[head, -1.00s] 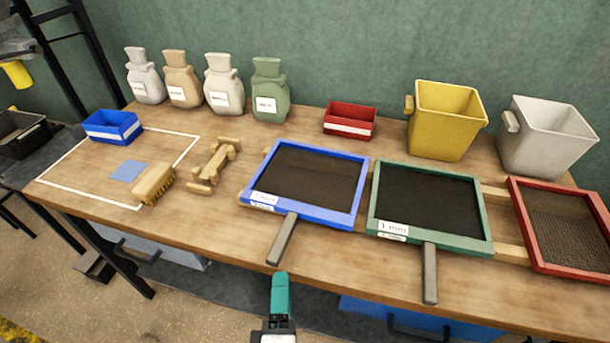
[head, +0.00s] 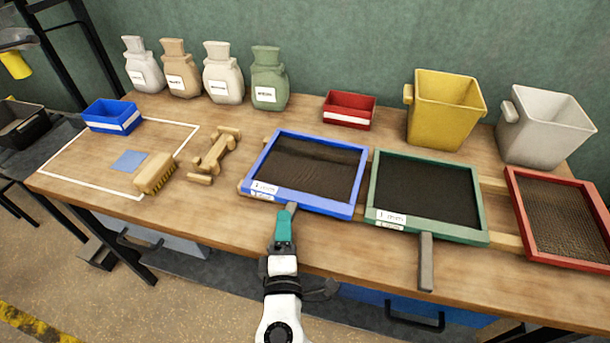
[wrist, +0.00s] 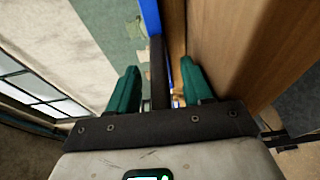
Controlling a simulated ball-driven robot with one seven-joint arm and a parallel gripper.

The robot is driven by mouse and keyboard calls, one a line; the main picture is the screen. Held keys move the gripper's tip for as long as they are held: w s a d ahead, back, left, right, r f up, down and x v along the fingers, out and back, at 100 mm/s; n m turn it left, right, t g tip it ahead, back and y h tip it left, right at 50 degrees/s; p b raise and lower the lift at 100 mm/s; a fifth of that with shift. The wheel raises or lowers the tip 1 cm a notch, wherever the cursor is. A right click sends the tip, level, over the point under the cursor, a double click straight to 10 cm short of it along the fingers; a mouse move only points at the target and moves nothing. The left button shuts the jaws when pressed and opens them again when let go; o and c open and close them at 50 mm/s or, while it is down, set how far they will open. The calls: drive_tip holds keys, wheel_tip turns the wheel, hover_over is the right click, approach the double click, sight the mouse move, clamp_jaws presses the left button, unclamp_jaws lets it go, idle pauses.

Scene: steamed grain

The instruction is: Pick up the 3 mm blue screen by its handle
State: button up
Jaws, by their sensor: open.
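The blue-framed screen (head: 305,205) lies on the bench with dark mesh and a white label at its front left corner. Its grey handle (head: 292,206) points toward the bench's front edge and is mostly hidden behind my gripper (head: 285,222). In the wrist view the dark handle (wrist: 158,75) runs between the two teal fingers of my gripper (wrist: 160,78). The fingers are open, one on each side, with gaps visible beside the handle. A strip of the blue frame (wrist: 149,17) shows beyond it.
A green-framed screen (head: 372,190) labelled 1 mm is just right, its handle (head: 426,262) over the front edge. A red-framed screen (head: 525,215) is farther right. A wooden rack (head: 215,153) and brush (head: 155,174) lie to the left. Bins and sacks stand behind.

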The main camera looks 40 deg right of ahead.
clamp_jaws()
idle(0.4)
